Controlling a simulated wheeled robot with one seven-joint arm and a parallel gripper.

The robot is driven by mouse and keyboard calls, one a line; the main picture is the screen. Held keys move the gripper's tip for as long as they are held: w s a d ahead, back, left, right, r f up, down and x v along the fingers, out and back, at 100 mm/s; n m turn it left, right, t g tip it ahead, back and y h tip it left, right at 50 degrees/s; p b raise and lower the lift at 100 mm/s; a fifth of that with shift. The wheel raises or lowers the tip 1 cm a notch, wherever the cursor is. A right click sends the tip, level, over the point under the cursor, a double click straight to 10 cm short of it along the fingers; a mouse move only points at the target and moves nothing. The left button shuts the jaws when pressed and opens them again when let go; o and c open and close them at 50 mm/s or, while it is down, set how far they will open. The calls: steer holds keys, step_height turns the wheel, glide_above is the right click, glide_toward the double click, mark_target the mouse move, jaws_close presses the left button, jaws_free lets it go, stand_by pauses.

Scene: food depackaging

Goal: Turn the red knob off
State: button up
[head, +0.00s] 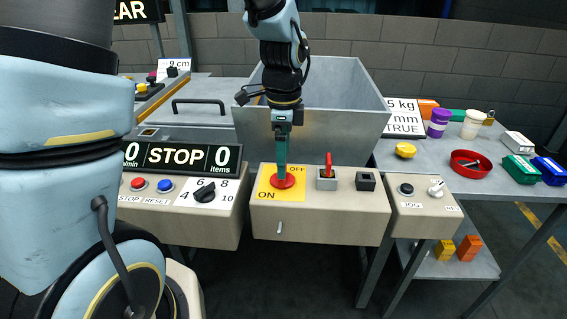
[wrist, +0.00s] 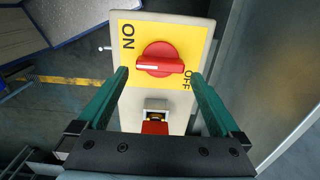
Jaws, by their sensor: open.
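The red knob (head: 288,181) sits on a yellow plate (head: 264,185) on the front of a beige control box. In the wrist view the red knob (wrist: 160,58) shows a raised handle lying roughly crosswise, its white mark at the left end. ON is printed at the plate's upper left and OFF at its lower right. My gripper (head: 282,172) reaches down in front of the knob and hides part of it. In the wrist view my gripper (wrist: 160,75) is open, with green fingers left and right of the knob and a gap on each side. Contact is not visible.
Beside the knob are a red-handled switch (head: 328,172) and a black button (head: 366,181). A large grey metal bin (head: 345,85) rises behind.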

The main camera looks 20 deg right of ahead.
steer(key=shift+f, duration=1.6)
steer(key=shift+a, duration=0.1)
steer(key=c, duration=1.1)
